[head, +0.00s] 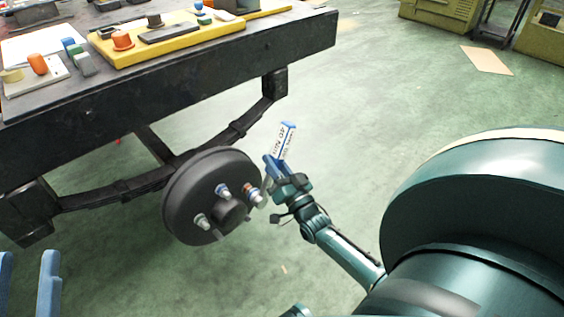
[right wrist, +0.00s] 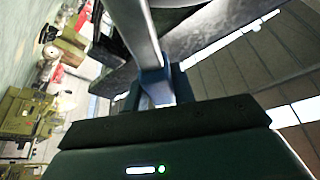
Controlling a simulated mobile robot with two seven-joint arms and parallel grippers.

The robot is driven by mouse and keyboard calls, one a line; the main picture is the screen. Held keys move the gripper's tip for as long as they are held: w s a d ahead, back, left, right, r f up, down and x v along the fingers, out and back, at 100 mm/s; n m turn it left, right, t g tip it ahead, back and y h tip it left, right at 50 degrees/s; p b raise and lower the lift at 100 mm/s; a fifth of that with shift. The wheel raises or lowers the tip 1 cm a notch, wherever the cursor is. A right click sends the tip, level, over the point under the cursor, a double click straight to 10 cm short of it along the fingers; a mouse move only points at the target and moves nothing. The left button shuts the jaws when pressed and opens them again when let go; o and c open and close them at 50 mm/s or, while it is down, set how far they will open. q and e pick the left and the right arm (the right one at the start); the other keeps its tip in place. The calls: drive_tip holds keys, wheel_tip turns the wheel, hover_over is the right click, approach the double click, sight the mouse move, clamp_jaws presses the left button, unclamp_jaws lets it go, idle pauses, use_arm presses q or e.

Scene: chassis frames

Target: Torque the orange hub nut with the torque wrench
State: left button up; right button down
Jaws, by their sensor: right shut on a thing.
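The dark round hub (head: 186,205) hangs under the chassis and carries several silver nuts around its centre. A nut with an orange-brown band (head: 247,187) sits at the hub's right side. My right gripper (head: 273,168) is just right of this nut, shut on the torque wrench (head: 284,142), whose white and blue labelled part points up and away. In the right wrist view, the wrench's silver bar (right wrist: 137,25) runs up from between the blue fingers (right wrist: 158,85). Whether the wrench touches the nut is unclear. My left gripper (head: 27,282) is open and empty at the lower left.
The black chassis rail (head: 200,73) runs above the hub, with a leaf spring (head: 115,188) below it. On top are a yellow tray (head: 190,42) and a white board (head: 32,87) with small coloured parts.

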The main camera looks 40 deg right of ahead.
drive_tip(key=shift+a+r+n+t+y, duration=0.15)
drive_tip(key=shift+a+r+n+y, duration=0.2)
drive_tip(key=shift+n, duration=0.2)
drive_tip(key=shift+a+r+n+t+y, duration=0.2)
drive_tip(key=shift+a+n, duration=0.2)
drive_tip(key=shift+n, duration=0.15)
drive_tip(key=shift+s+a+r+n+y, duration=0.15)
drive_tip(key=shift+a+n+y, duration=0.4)
drive_tip(key=shift+a+n, duration=0.4)
use_arm(q)
drive_tip(key=shift+s+f+n+g+y+p, duration=0.25)
drive_tip(key=shift+f+n+y, duration=0.2)
drive_tip(key=shift+f, duration=0.35)
use_arm(e)
drive_tip(key=a+n+y, duration=0.1)
drive_tip(key=n, duration=0.1)
drive_tip(key=a+n+y, duration=0.1)
drive_tip(key=shift+w+r+n, duration=0.15)
drive_tip(key=shift+w+n, duration=0.15)
drive_tip(key=shift+n, duration=0.05)
use_arm(q)
drive_tip(key=shift+r, duration=0.1)
drive_tip(key=shift+w+r, duration=0.15)
drive_tip(key=shift+r, duration=0.1)
drive_tip(key=shift+r+p, duration=0.1)
drive_tip(key=shift+p, duration=0.2)
drive_tip(key=shift+f, duration=0.25)
use_arm(e)
drive_tip(key=shift+w, duration=0.9)
